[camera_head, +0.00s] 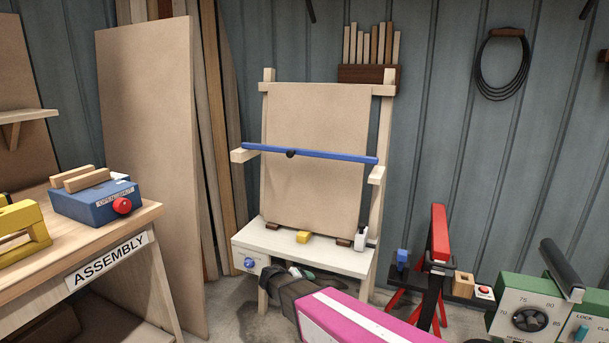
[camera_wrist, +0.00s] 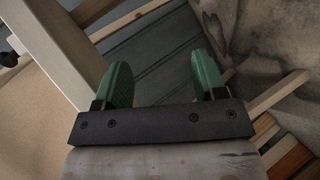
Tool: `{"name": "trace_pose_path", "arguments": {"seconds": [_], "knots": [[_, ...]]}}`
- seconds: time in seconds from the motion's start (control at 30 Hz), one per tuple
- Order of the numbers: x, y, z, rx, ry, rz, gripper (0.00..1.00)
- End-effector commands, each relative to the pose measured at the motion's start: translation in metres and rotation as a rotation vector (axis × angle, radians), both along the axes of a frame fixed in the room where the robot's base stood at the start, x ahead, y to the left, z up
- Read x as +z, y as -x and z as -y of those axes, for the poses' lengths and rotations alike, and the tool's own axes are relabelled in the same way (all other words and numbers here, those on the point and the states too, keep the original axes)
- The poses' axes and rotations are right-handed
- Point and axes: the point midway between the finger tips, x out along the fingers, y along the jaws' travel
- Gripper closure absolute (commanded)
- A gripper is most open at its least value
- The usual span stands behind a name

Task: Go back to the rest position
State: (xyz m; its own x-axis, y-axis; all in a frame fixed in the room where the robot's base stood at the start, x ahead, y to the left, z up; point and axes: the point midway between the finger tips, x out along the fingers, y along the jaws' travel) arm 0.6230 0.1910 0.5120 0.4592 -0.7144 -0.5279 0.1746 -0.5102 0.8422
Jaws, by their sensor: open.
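My gripper (camera_wrist: 162,82) is open and empty in the wrist view, its two green fingers wide apart with nothing between them. In the head view my gripper (camera_head: 300,273) is at the bottom centre, in front of the white shelf of the easel-like stand. My pink and white arm partly hides it there. The stand holds a large tan board (camera_head: 315,185) upright. A blue bar (camera_head: 325,155) with a dark knob crosses the board. I cannot tell whether the fingers touch anything.
An assembly bench (camera_head: 140,222) with a blue box (camera_head: 95,203) stands left. A red stand (camera_head: 439,235) and a green dial machine (camera_head: 530,310) stand right. Bare floor shows little.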

Motion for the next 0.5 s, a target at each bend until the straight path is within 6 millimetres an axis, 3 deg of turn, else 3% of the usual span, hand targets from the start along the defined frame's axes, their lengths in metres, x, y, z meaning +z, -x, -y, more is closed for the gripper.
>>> {"name": "trace_pose_path", "arguments": {"seconds": [0.03,0.1,0.5], "knots": [[0.005,0.011,0.025,-0.042,-0.042,-0.035,0.36],[0.006,0.020,0.047,-0.090,-0.101,-0.082,0.36],[0.022,0.082,0.139,-0.290,-0.466,-0.273,0.36]]}}
